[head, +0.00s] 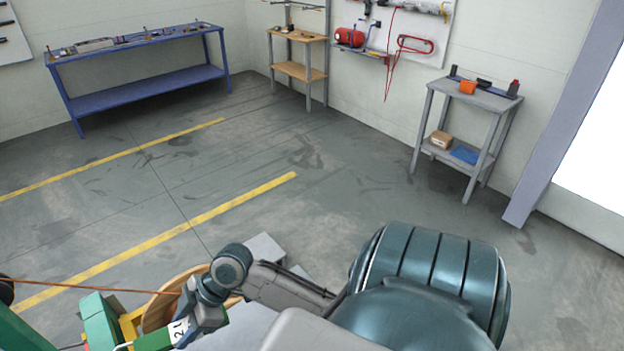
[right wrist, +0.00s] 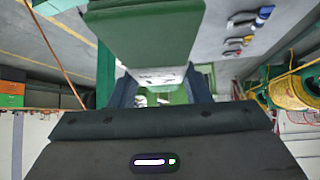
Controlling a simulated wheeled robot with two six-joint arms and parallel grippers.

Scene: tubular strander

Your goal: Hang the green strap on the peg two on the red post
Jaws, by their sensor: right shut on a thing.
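The green strap (head: 154,341) shows at the bottom left of the head view, beside a white label with dark marks. In the right wrist view the strap (right wrist: 140,38) is a broad green band running up from between the fingers. My right gripper (right wrist: 160,92) is shut on it; in the head view the gripper is at the end of my arm, low and left, and its fingertips are hard to make out. The red post and its pegs cannot be made out in either view. My left gripper is not in view.
Green machine blocks (head: 100,318) and a wooden reel (head: 165,298) stand close to my right gripper. A thin copper-coloured wire (head: 90,288) runs past them. A blue bench (head: 145,80), a wooden stand (head: 298,70) and a grey table (head: 470,95) stand far off; open floor lies between.

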